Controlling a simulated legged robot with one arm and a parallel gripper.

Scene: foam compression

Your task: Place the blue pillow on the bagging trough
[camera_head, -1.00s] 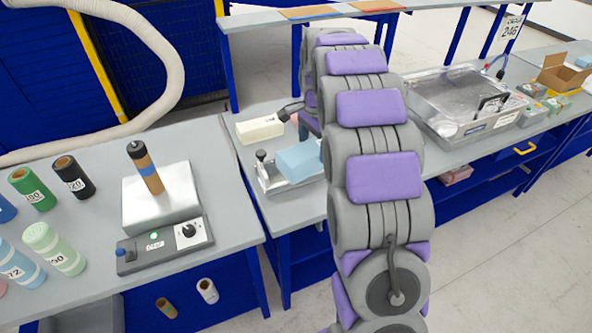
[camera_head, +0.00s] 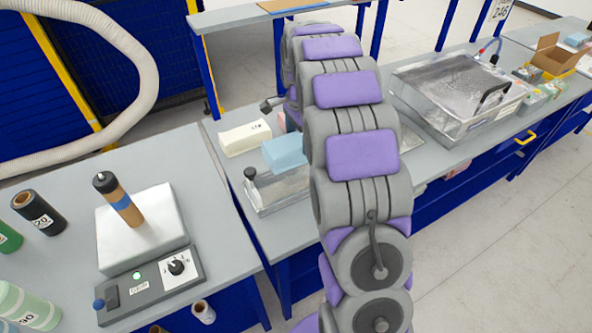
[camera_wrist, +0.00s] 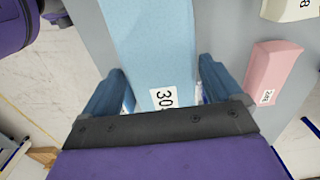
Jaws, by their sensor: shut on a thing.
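The blue pillow (camera_head: 284,153) is a light blue block left of my arm in the head view, above a shiny metal tray with a black knob (camera_head: 268,198). In the wrist view the blue pillow (camera_wrist: 155,45), with a "30" label, lies between the two fingers of my gripper (camera_wrist: 160,82). My gripper is shut on it. In the head view the gripper is hidden behind my arm and the pillow. I cannot tell for certain whether the metal tray is the bagging trough; a large clear-lidded box (camera_head: 455,90) stands farther right.
A white block (camera_head: 245,137) lies just behind the pillow. A pink block (camera_wrist: 272,72) lies to the right in the wrist view. An open carton (camera_head: 557,55) stands at far right.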

